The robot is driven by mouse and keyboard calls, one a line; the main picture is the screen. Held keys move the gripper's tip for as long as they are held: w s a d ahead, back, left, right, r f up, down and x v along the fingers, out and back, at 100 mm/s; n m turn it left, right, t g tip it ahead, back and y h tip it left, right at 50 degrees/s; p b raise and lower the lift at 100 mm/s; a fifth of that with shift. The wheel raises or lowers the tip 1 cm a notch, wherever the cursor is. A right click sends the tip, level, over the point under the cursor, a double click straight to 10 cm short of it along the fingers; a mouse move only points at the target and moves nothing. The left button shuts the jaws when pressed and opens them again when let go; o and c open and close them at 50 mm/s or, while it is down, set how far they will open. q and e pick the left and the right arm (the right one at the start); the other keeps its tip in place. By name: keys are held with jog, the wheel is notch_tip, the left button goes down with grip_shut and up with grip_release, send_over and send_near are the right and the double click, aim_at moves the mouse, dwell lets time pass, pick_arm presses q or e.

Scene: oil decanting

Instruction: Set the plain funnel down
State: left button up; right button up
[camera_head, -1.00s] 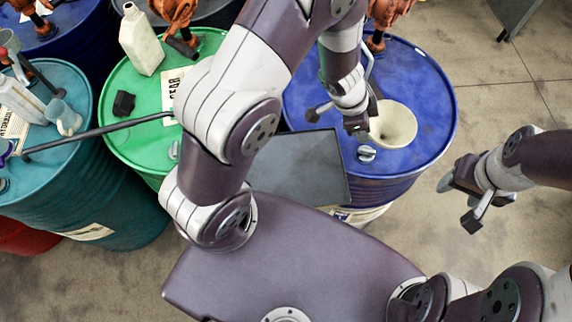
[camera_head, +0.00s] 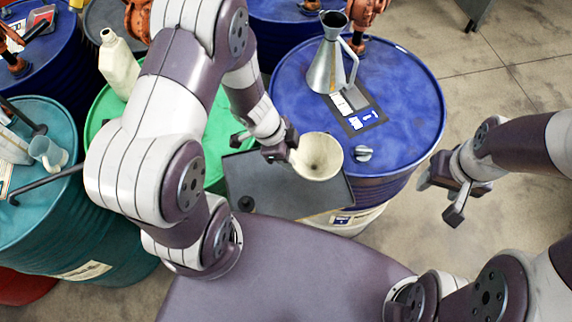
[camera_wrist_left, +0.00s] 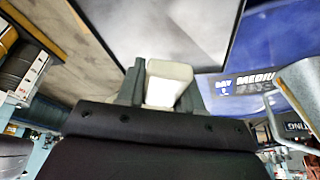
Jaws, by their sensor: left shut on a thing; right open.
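The plain funnel (camera_head: 318,157) is cream, with its wide mouth facing up. In the head view it is over the right part of a dark grey flat panel (camera_head: 285,190), between the green and blue drums. I cannot tell whether it touches the panel. My left gripper (camera_head: 276,146) is shut on the funnel's side. In the left wrist view a cream part of the funnel (camera_wrist_left: 168,82) sits between the left fingers (camera_wrist_left: 160,88); the rest is hidden. My right gripper (camera_head: 439,198) is open and empty, right of the blue drum.
On the blue drum (camera_head: 405,120) stand a metal jug (camera_head: 325,70) with a dark mouth, a labelled card (camera_head: 355,110) and a grey cap (camera_head: 362,153). A small black knob-like thing (camera_head: 245,204) is at the panel's front left. A cream bottle (camera_head: 118,65) stands behind my left arm.

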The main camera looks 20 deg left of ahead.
pick_arm(q)
jog(key=f, duration=0.1)
jog(key=a+f, duration=0.1)
jog(key=s+a+f+b, duration=0.1)
jog(key=shift+f, duration=0.35)
jog(key=shift+w+d+f, duration=0.1)
jog(key=shift+d+f, duration=0.1)
jog(key=shift+f, duration=0.15)
jog(key=shift+w+d, duration=0.2)
jog(key=shift+s+a+f, duration=0.1)
jog(key=shift+a+f, duration=0.05)
jog(key=o, duration=1)
pick_arm(e)
jog(key=shift+s+a+f, duration=0.25)
jog(key=shift+a+f, duration=0.05)
jog(key=shift+f, duration=0.1)
